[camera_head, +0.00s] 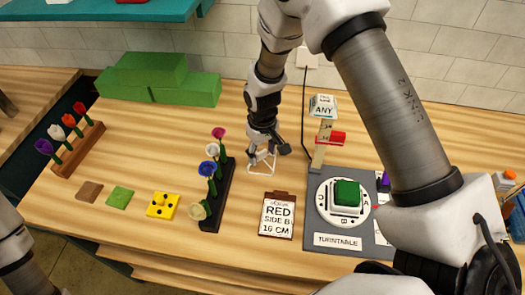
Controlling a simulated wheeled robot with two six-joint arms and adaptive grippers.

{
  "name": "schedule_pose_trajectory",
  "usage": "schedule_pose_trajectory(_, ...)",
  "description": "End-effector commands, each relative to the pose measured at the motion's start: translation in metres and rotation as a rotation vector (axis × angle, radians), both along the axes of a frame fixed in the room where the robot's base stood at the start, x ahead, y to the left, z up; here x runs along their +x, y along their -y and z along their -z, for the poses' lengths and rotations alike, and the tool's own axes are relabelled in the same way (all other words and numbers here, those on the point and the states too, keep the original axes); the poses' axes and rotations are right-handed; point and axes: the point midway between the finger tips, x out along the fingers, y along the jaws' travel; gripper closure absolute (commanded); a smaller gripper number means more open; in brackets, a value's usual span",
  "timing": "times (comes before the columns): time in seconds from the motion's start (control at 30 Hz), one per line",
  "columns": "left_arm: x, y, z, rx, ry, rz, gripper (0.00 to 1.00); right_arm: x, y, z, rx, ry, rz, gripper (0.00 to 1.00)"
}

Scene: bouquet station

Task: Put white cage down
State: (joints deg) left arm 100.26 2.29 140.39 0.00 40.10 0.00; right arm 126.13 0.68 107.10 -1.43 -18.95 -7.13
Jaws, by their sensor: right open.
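The white cage (262,172) is a small thin white frame. It is on the wooden table, between the dark flower rack and the turntable board. My right gripper (264,150) is open, pointing down right at the cage's top. The fingers partly hide the cage, and I cannot tell whether they touch it. My left gripper is out of view; only part of my left arm shows at the left edge.
A dark rack (217,208) of several flowers stands left of the cage. A clipboard card (277,216) reading "RED SIDE B 16 CM" lies in front. A turntable (325,212) with a green-topped block (346,194) is to the right. Green blocks (158,80) sit at the back left.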

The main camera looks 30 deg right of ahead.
Motion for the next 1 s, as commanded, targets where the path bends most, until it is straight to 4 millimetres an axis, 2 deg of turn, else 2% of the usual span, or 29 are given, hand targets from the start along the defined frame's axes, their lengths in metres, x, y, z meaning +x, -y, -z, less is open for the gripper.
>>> schedule_pose_trajectory(0.17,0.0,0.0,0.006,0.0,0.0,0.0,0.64,0.001,0.0,-0.012,0.0,0.003,0.0,0.43)
schedule_pose_trajectory(0.27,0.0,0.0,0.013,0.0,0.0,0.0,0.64,0.002,0.0,-0.032,0.0,0.007,0.0,0.43)
schedule_pose_trajectory(0.5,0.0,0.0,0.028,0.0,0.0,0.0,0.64,0.001,0.0,-0.093,0.001,0.005,0.0,0.43)
schedule_pose_trajectory(0.6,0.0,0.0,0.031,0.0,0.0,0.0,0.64,0.001,0.0,-0.11,0.001,0.004,0.0,0.43)
schedule_pose_trajectory(0.73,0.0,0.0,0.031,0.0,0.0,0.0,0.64,0.0,0.0,-0.12,0.0,0.001,0.0,0.43)
schedule_pose_trajectory(1.0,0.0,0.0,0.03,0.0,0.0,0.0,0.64,0.0,0.0,-0.12,0.0,0.0,0.0,0.43)
